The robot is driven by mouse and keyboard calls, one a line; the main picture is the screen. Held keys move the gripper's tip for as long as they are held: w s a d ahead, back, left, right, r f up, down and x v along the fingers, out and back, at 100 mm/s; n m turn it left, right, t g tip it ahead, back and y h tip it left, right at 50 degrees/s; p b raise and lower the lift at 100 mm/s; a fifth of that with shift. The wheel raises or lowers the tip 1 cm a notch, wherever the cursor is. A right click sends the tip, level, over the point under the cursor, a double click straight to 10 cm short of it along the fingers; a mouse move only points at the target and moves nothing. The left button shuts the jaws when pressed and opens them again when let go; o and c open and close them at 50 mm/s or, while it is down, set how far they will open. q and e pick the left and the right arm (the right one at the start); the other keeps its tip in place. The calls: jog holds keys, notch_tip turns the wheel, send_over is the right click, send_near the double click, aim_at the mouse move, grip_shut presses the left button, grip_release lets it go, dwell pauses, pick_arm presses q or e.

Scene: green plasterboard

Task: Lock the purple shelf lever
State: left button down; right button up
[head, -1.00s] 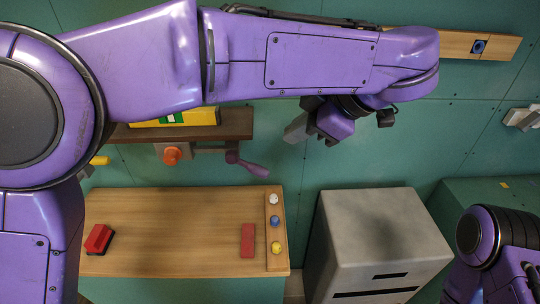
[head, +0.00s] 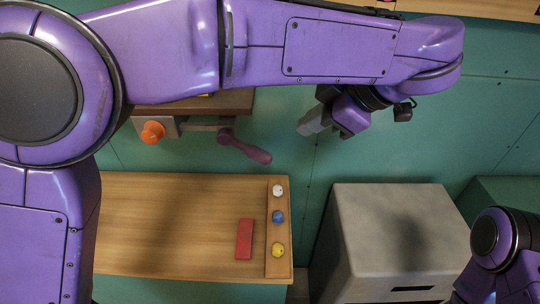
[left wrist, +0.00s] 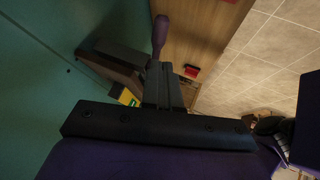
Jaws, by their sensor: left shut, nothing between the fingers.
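The purple lever (head: 244,147) hangs from a grey metal bracket under the shelf (head: 215,102); its handle slants down to the right. My left gripper (head: 305,125) is to the right of the lever and a little higher in the picture, apart from it. The left wrist view shows the shut, empty black fingers (left wrist: 160,85), with the purple lever (left wrist: 160,33) beyond their tips. My left arm hides part of the shelf. My right arm shows at the lower right, but its gripper is out of view.
An orange knob (head: 152,132) sits left of the lever. Below is a wooden counter (head: 180,220) with a red block (head: 244,239) and white, blue and yellow balls on a strip. A grey cabinet (head: 395,220) stands to the right. Green wall is clear between lever and gripper.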

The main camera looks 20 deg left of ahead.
aim_at(261, 153)
pick_arm(q)
jog(key=shift+s+r, duration=0.1)
jog(key=shift+s, duration=0.05)
pick_arm(e)
jog(key=shift+s+r, duration=0.1)
pick_arm(q)
jog(key=x, duration=1.4)
pick_arm(e)
jog(key=shift+r, duration=0.1)
